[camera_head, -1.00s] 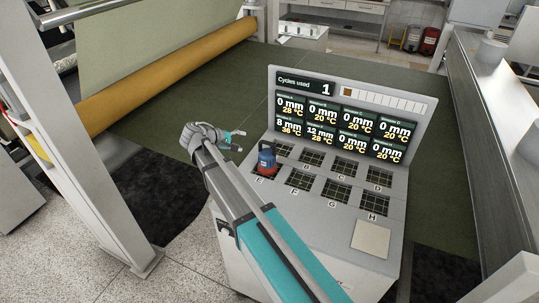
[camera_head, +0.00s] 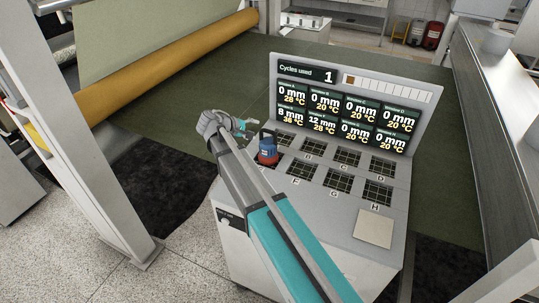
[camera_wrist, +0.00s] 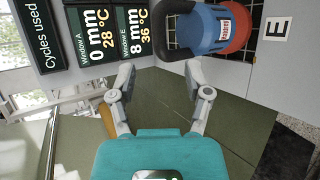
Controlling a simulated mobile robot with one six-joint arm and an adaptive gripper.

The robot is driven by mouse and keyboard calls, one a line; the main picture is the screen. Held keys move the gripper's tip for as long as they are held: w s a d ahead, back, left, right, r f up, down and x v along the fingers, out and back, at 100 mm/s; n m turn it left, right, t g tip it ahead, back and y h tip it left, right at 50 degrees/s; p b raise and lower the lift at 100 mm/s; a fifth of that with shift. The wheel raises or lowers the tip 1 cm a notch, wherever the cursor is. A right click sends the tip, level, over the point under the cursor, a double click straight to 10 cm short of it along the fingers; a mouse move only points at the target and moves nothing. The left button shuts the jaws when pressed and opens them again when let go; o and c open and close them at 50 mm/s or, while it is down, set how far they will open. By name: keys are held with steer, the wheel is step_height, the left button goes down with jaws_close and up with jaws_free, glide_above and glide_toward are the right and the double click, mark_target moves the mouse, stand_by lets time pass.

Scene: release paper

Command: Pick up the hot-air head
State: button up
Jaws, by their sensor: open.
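The hot-air head (camera_head: 268,149) is blue on top and red below, with a dark loop handle. It stands upright on the left end of the sloped console (camera_head: 335,205), at the window labelled E. In the wrist view the hot-air head (camera_wrist: 222,28) shows at the top right, beyond the fingertips, with its handle pointing left. My gripper (camera_head: 245,128) is open and empty just left of the head in the head view. In the wrist view my gripper's fingers (camera_wrist: 160,78) are spread, with a clear gap between them and nothing held.
A display panel (camera_head: 350,105) rises behind the console's grid windows, close to the head. A pale square plate (camera_head: 374,228) lies at the console's lower right. A yellow roller (camera_head: 170,68) with a green sheet is at the left, and a metal rail machine (camera_head: 495,120) at the right.

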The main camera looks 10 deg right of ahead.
mark_target(266, 131)
steer(key=shift+b+x, duration=0.35)
steer(key=shift+x, duration=0.9)
steer(key=shift+b+x, duration=1.3)
steer(key=shift+x, duration=1.25)
steer(key=shift+s, duration=0.1)
jaws_close()
